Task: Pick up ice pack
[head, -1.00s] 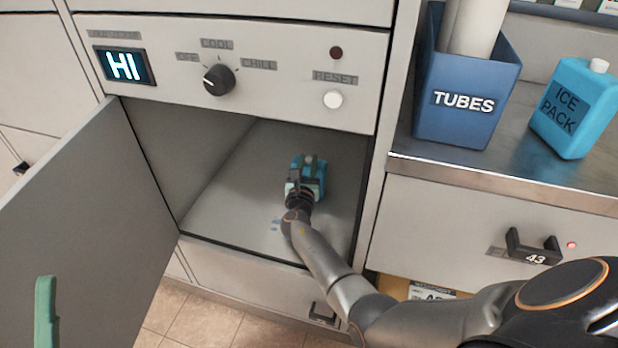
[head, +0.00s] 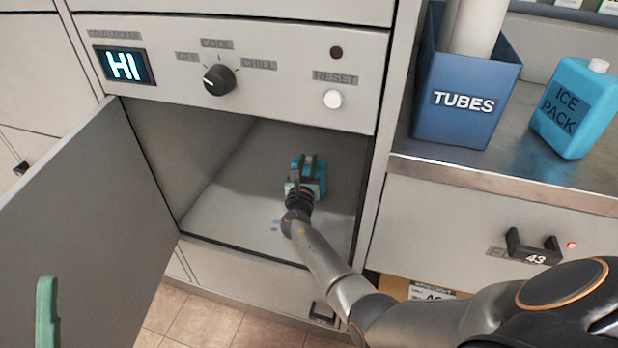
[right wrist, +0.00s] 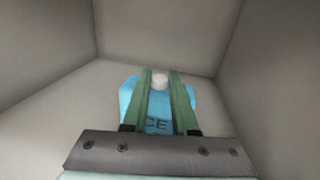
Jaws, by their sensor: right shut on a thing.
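A blue ice pack (head: 320,171) with a pale cap is inside the open compartment (head: 215,215). My right gripper (head: 307,170) reaches in and is shut on it. In the right wrist view the ice pack (right wrist: 130,98) shows between and beside the two green fingers (right wrist: 160,95), its white cap at the far end. The fingers hide part of its lettering. A second blue ice pack (head: 577,108), labelled ICE PACK, stands on the metal counter at the right, apart from the gripper. A green finger, seemingly of my left gripper (head: 46,312), shows at the lower left.
The compartment door (head: 95,215) stands open to the left. Above are a HI display (head: 124,66), a dial (head: 219,79) and a reset button (head: 333,99). A blue TUBES box (head: 466,100) stands on the counter (head: 500,172). Drawer handle 43 (head: 534,247) sticks out below.

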